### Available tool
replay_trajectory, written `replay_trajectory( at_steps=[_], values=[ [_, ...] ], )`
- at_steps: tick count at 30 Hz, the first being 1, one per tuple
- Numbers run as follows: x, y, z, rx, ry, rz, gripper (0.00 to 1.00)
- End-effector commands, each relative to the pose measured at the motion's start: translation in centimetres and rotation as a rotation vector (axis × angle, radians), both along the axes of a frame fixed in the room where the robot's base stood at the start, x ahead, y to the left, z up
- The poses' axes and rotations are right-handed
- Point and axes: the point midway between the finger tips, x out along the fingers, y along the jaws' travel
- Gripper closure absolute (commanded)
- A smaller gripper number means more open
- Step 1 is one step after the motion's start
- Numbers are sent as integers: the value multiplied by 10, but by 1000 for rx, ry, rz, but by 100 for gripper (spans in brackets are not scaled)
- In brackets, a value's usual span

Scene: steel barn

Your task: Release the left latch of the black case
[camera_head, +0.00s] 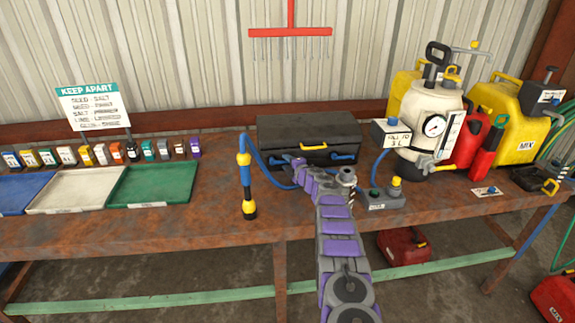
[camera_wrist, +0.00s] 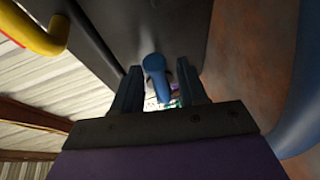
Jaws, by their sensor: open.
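The black case (camera_head: 308,131) sits closed on the workbench, with a yellow handle (camera_head: 313,147) on its front. The handle also shows at the top left of the wrist view (camera_wrist: 35,30). The right blue latch (camera_head: 343,157) is uncovered. My gripper (camera_head: 291,160) is at the left part of the case front and mostly hides the left latch in the head view. In the wrist view, my gripper (camera_wrist: 159,75) is open, with one dark finger on each side of the blue left latch (camera_wrist: 156,76). I cannot tell whether the fingers touch it.
A blue and yellow wand (camera_head: 246,185) with a blue hose stands left of my arm. A small grey box (camera_head: 382,201) is to the right. A white sprayer tank (camera_head: 426,115) and yellow cans (camera_head: 508,120) stand further right. Trays (camera_head: 150,186) lie left.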

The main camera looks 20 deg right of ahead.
Motion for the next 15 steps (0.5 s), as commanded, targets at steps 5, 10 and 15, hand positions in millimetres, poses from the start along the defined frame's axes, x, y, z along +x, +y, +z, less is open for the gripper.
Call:
replay_trajectory(
  at_steps=[5,10,15],
  values=[
    [0,0,0,0,0,0,72],
    [0,0,0,0,0,0,88],
    [0,0,-1,0,1,0,100]
  ],
)
